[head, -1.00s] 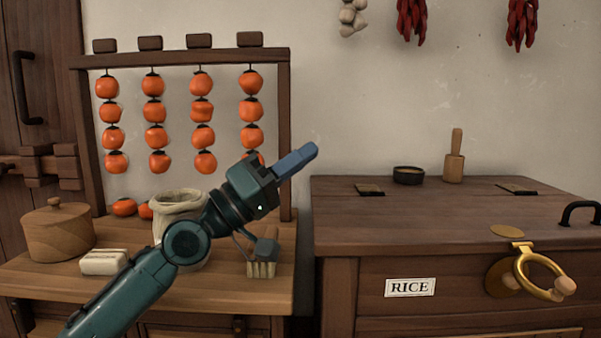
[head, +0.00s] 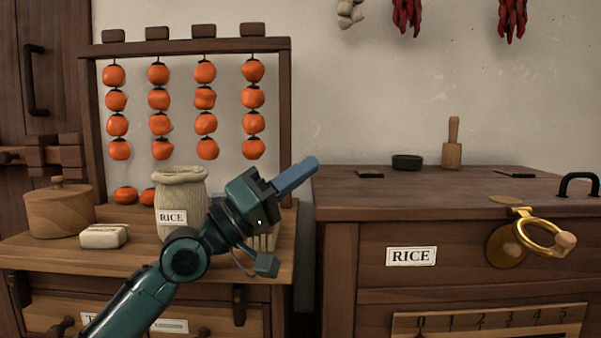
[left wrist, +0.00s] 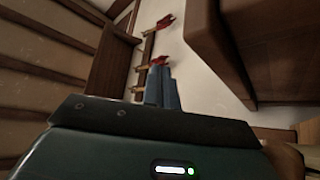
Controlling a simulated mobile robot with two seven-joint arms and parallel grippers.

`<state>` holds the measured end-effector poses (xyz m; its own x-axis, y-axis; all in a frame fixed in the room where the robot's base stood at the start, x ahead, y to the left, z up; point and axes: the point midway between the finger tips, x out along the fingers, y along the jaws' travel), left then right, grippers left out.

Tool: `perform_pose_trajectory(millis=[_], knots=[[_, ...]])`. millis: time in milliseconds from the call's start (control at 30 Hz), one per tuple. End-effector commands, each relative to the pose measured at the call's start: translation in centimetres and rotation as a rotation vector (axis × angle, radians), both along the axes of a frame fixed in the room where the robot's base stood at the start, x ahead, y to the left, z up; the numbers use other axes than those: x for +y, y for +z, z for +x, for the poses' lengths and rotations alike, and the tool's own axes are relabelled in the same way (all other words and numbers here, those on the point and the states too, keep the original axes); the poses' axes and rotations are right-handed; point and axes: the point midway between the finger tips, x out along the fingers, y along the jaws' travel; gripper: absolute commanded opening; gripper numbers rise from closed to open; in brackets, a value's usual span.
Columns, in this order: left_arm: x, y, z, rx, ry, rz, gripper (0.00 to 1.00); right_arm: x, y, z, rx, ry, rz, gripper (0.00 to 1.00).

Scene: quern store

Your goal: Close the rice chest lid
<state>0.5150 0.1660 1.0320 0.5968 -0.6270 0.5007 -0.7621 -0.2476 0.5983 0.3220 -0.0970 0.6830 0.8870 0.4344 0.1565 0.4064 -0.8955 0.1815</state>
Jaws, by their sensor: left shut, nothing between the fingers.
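The rice chest (head: 345,270) is a dark wooden chest at the right of the head view, with a "RICE" label (head: 411,257) on its front. Its lid (head: 420,195) lies flat across the top, down on the body as far as I can see. A brass ring latch (head: 535,237) hangs at the front, and a black handle (head: 579,180) is on the lid. My right gripper is not in view.
A black bowl (head: 407,163) and a wooden pestle (head: 452,148) stand at the chest's back. On the left counter are a rice sack (head: 181,195), a round wooden box (head: 60,210) and a white block (head: 104,236). Persimmons hang on a rack (head: 86,120).

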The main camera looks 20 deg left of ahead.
Motion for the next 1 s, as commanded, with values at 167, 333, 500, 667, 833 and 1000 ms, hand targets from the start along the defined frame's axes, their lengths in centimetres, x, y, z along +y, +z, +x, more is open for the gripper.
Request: perform_pose_trajectory(millis=[167,333,500,667,833,1000], knots=[[0.0,0.0,0.0,0.0,0.0,0.0,0.0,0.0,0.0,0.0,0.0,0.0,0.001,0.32],[0.0,0.0,0.0,0.0,0.0,0.0,0.0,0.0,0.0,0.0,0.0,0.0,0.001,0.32],[0.0,0.0,0.0,0.0,0.0,0.0,0.0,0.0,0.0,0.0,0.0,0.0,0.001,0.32],[0.7,-0.8,-0.6,0.001,0.001,0.002,0.0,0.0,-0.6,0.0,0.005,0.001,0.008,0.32],[2.8,-3.1,-2.5,0.003,0.004,0.005,0.0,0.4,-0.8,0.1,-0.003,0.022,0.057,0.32],[5.6,-3.3,-5.4,0.0,0.003,0.005,0.0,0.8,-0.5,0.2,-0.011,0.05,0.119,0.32]])
